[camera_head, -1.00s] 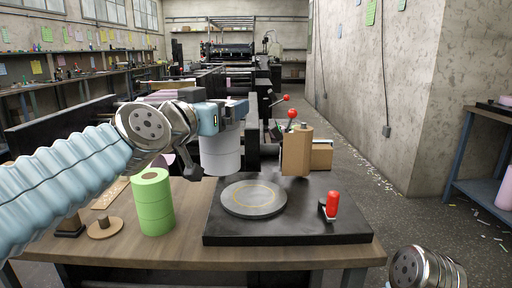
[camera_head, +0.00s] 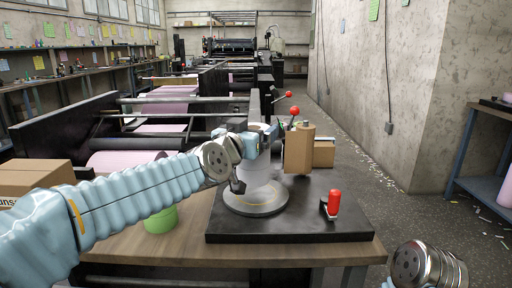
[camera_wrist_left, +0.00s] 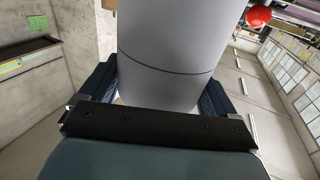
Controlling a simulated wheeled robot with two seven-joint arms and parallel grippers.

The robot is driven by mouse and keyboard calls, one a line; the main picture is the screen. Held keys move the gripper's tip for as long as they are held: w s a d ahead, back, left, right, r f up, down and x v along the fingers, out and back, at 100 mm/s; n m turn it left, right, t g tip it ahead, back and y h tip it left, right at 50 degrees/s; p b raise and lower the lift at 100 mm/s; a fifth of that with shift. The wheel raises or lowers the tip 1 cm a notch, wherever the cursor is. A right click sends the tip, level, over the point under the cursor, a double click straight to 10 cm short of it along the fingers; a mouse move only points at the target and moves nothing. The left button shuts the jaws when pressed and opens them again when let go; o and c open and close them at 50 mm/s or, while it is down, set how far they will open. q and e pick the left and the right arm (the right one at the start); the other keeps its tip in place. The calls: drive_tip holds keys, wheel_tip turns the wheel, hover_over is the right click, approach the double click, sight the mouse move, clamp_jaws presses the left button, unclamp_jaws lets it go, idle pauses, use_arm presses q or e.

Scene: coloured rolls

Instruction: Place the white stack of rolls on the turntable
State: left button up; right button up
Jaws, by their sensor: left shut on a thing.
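The white stack of rolls (camera_head: 258,174) stands upright above the grey round turntable (camera_head: 270,208), within its outline in the head view. I cannot tell whether its bottom touches the disc. My left gripper (camera_head: 262,136) is shut around the upper part of the stack. In the left wrist view the white stack (camera_wrist_left: 165,50) fills the space between the dark fingers of the left gripper (camera_wrist_left: 160,88), with a thin seam between rolls showing. My right gripper is out of view.
A black base plate (camera_head: 310,225) carries the turntable and a red-topped handle (camera_head: 334,203). A brown block (camera_head: 298,150) stands behind it. A green stack (camera_head: 160,220) on the wooden table (camera_head: 200,248) is mostly hidden by my left arm. Cardboard boxes (camera_head: 35,175) are at left.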

use_arm(q)
drive_tip(key=f, duration=0.1)
drive_tip(key=f+b, duration=0.1)
drive_tip(key=f, duration=0.2)
drive_tip(key=shift+w+d+f, duration=0.15)
drive_tip(key=shift+w+d, duration=0.2)
drive_tip(key=shift+w, duration=0.05)
drive_tip(key=o, duration=1.5)
drive_tip(key=shift+f, duration=0.1)
drive_tip(key=shift+o, duration=0.2)
drive_tip(key=shift+s, duration=0.1)
drive_tip(key=p+v, duration=0.1)
drive_tip(key=v, duration=1.1)
